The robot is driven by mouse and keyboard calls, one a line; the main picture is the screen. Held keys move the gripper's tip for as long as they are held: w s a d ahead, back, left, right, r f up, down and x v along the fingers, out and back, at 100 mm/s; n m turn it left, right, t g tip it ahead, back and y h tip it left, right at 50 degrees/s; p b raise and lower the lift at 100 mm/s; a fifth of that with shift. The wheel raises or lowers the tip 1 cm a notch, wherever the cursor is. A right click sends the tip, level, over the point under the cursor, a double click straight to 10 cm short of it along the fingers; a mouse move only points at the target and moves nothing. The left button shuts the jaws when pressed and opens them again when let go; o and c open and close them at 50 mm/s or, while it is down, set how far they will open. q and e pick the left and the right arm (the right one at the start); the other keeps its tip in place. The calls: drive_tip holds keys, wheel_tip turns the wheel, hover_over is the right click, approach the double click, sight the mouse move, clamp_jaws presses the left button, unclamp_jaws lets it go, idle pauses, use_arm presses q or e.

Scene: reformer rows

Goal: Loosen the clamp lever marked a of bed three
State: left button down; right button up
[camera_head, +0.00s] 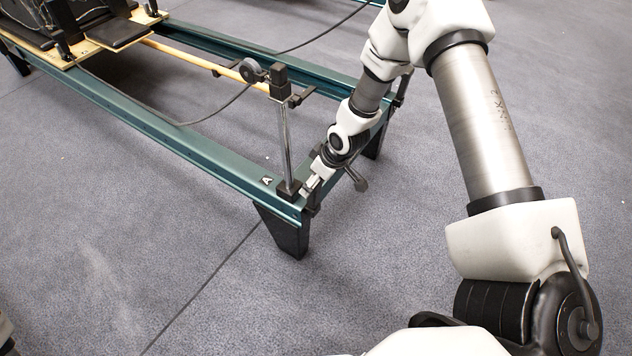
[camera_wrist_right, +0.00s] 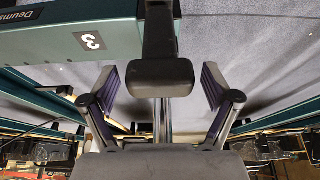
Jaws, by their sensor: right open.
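Bed three is a reformer with a teal frame (camera_head: 170,130). A small "A" mark (camera_head: 267,181) is on the near corner, beside an upright chrome post (camera_head: 284,140). In the right wrist view the dark clamp lever (camera_wrist_right: 160,35) ends in a thick block between the fingers of my right gripper (camera_wrist_right: 160,82). The fingers are open, with a gap on each side of the block. In the head view my right gripper (camera_head: 314,180) is at the post's foot; the lever is hard to make out there.
A black pulley (camera_head: 251,70) and bracket top the post. A dark cord (camera_head: 215,117) hangs across the frame. The carriage with black pads (camera_head: 120,33) is at the far left. Grey carpet (camera_head: 120,250) in front of the bed is clear.

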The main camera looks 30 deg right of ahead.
clamp_jaws()
drive_tip(key=shift+s, duration=0.1)
drive_tip(key=s+d+f+t+y+b, duration=0.3)
drive_tip(key=s+f+t+b, duration=0.5)
drive_tip(key=t+b, duration=0.3)
drive_tip(key=shift+s+d+y+b, duration=0.35)
drive_tip(key=shift+y+b, duration=0.35)
drive_tip(key=shift+y, duration=0.2)
drive_tip(key=shift+f, duration=0.15)
